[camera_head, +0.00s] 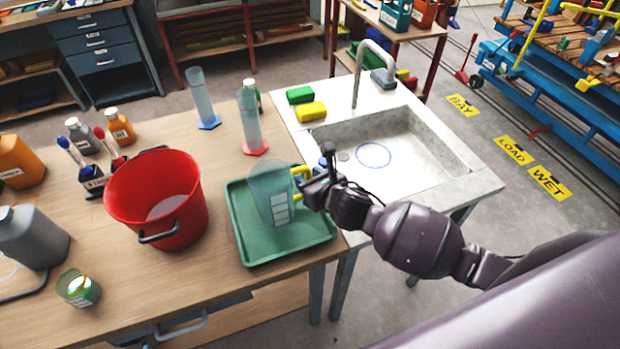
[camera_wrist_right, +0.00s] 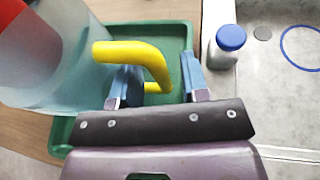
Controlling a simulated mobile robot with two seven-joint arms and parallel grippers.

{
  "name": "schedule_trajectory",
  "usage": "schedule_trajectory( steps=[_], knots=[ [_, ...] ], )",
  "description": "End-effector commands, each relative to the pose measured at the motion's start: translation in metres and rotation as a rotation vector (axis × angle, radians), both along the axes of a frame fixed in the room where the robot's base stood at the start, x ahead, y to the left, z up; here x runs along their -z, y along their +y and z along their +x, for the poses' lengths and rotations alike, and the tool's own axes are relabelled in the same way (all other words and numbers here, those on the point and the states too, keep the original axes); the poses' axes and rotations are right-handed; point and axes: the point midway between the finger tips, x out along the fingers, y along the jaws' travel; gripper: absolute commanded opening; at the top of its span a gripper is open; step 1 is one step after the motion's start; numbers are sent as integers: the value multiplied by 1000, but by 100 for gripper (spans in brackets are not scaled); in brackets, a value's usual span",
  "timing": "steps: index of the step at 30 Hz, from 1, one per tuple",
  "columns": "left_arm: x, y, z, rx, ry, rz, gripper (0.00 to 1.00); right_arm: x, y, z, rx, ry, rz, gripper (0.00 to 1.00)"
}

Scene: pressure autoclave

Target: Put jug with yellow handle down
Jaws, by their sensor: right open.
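The jug (camera_head: 272,188) is clear bluish plastic with a white label and a yellow handle (camera_head: 302,172). It stands on the green tray (camera_head: 243,258) at the table's right end, and looks upright. My right gripper (camera_head: 307,184) is at the handle, on the jug's right side. In the right wrist view the jug's body (camera_wrist_right: 60,72) is at left and the yellow handle (camera_wrist_right: 130,52) reaches between the two blue fingers of the gripper (camera_wrist_right: 157,82). The fingers are apart, with a gap beside the handle. My left gripper is not in view.
A red bucket (camera_head: 150,190) stands left of the tray. Measuring cylinders (camera_head: 250,118) (camera_head: 202,98) stand behind it. The sink (camera_head: 425,140) is at right, with yellow (camera_head: 311,112) and green sponges (camera_head: 300,94). A blue-capped bottle (camera_wrist_right: 226,50) stands beside the tray in the wrist view.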

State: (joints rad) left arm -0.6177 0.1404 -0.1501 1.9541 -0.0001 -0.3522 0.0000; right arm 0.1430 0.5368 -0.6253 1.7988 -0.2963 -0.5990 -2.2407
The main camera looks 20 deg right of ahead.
Motion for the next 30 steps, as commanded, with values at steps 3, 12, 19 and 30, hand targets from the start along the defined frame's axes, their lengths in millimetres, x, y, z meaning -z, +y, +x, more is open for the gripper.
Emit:
schedule_trajectory(
  steps=[3,12,19,30],
  knots=[
    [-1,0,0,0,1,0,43,-3,0,0,0,-1,0,42],
    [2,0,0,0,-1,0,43,-16,-8,-31,-2,-2,-2,42],
    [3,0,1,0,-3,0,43,-32,-17,-69,-1,0,-1,42],
    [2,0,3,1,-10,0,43,-48,-25,-106,0,0,-1,42]
  ],
)
